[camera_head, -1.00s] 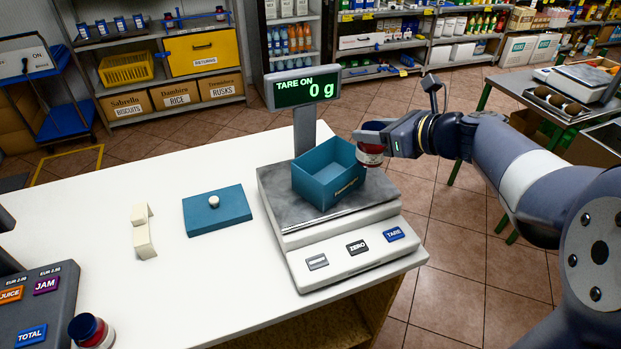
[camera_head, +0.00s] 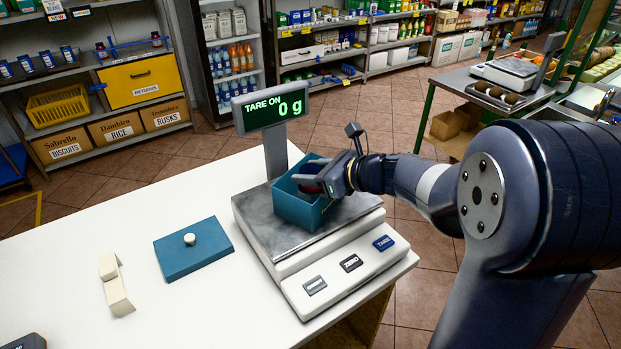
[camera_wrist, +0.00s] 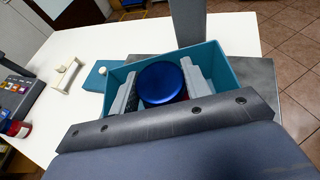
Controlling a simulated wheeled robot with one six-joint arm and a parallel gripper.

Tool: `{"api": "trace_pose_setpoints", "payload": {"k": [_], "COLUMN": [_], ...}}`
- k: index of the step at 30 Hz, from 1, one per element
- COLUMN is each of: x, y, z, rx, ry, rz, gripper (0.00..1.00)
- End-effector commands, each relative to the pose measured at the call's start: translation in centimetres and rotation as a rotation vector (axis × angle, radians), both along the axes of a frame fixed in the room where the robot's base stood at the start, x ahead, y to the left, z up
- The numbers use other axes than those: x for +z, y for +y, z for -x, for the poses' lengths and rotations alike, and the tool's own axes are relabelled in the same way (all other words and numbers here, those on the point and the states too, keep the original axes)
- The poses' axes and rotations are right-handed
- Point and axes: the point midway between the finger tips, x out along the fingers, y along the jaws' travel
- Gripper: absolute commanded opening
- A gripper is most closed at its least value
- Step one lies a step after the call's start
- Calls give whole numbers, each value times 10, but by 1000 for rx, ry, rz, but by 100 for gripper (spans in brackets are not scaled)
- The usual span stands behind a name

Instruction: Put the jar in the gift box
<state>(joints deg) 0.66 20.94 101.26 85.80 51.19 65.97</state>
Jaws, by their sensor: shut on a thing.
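The teal gift box (camera_head: 296,211) stands open on the scale's metal plate. It also shows in the wrist view (camera_wrist: 120,76). My gripper (camera_head: 312,183) is at the box's opening, with its fingers reaching into it. In the wrist view the gripper (camera_wrist: 160,85) is shut on the jar, whose blue lid (camera_wrist: 161,83) shows between the two fingers. The lid lies within the outline of the box walls. In the head view only a small dark red part of the jar shows. The jar's base is hidden, so I cannot tell whether it touches the box floor.
The scale (camera_head: 330,262) has a display (camera_head: 270,108) reading TARE ON, 0 g, on a post behind the box. A teal lid with a white knob (camera_head: 193,254) and a cream handset-like object (camera_head: 116,284) lie left on the white counter. Another jar (camera_wrist: 18,129) stands by the till.

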Motion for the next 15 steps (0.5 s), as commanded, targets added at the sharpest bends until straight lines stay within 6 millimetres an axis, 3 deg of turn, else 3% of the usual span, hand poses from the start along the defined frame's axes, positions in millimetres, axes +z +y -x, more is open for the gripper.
{"api": "trace_pose_setpoints", "payload": {"k": [3,15], "x": [-13,-18], "y": [0,0], "z": [0,0], "rx": [0,-1], "ry": [1,-2], "rz": [-1,0], "gripper": [12,12]}}
